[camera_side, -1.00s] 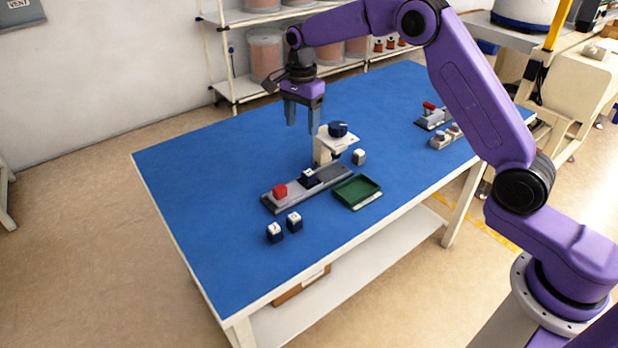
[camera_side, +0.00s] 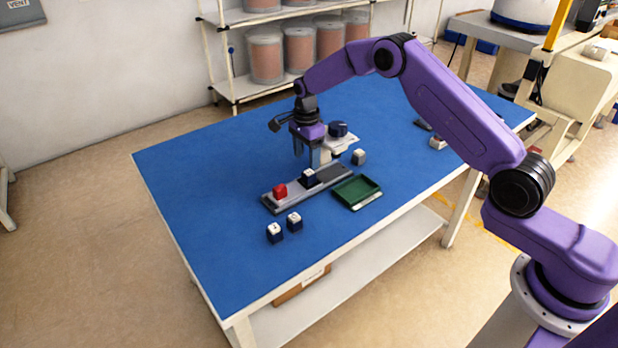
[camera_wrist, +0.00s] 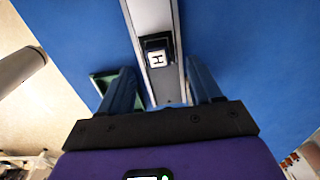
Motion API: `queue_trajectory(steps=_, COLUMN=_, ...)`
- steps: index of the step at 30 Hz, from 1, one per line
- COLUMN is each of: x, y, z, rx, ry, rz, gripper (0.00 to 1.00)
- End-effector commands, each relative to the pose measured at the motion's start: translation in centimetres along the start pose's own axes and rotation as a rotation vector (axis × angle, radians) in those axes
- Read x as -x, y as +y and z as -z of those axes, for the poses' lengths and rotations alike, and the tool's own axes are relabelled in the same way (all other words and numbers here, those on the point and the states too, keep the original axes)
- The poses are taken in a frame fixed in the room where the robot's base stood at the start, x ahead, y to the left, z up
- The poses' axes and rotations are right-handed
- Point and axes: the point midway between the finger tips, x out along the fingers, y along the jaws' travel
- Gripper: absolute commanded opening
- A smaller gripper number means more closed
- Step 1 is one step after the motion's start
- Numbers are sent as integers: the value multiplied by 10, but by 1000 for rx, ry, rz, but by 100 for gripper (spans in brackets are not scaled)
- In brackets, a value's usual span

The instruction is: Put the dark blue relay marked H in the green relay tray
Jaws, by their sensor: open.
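The dark blue relay marked H (camera_wrist: 157,55) sits on the grey rail and shows its white top with the letter in the wrist view. In the side view the dark blue relay (camera_side: 309,178) is at the middle of the rail (camera_side: 268,203). The green relay tray (camera_side: 357,193) lies right of the rail and looks empty; its edge also shows in the wrist view (camera_wrist: 101,78). My gripper (camera_side: 311,165) is open and empty, above and just behind the relay. In the wrist view its two fingers (camera_wrist: 160,88) straddle the rail, with the relay ahead of them.
A red block (camera_side: 280,191) stands on the rail's left part. Two dark blue relays with white tops (camera_side: 275,232) (camera_side: 294,221) stand in front. A cream stand with a dark blue knob (camera_side: 338,129) and a grey-white block (camera_side: 358,157) are close behind. The table's left side is clear.

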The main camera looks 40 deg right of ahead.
Motion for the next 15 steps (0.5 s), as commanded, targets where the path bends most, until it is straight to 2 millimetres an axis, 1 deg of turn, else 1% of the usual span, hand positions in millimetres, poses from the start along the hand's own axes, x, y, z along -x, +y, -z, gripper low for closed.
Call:
queue_trajectory(steps=1, x=-5, y=0, z=0, rx=0, ry=0, rz=-2, gripper=64)
queue_trajectory(steps=5, x=-11, y=0, z=0, rx=0, ry=0, rz=0, gripper=64)
queue_trajectory(steps=8, x=-19, y=2, z=2, rx=0, ry=0, rz=-1, gripper=64)
queue_trajectory(steps=13, x=-43, y=5, z=7, rx=-1, ry=0, rz=-3, gripper=64)
queue_trajectory(steps=15, x=-52, y=5, z=6, rx=0, ry=0, rz=-2, gripper=64)
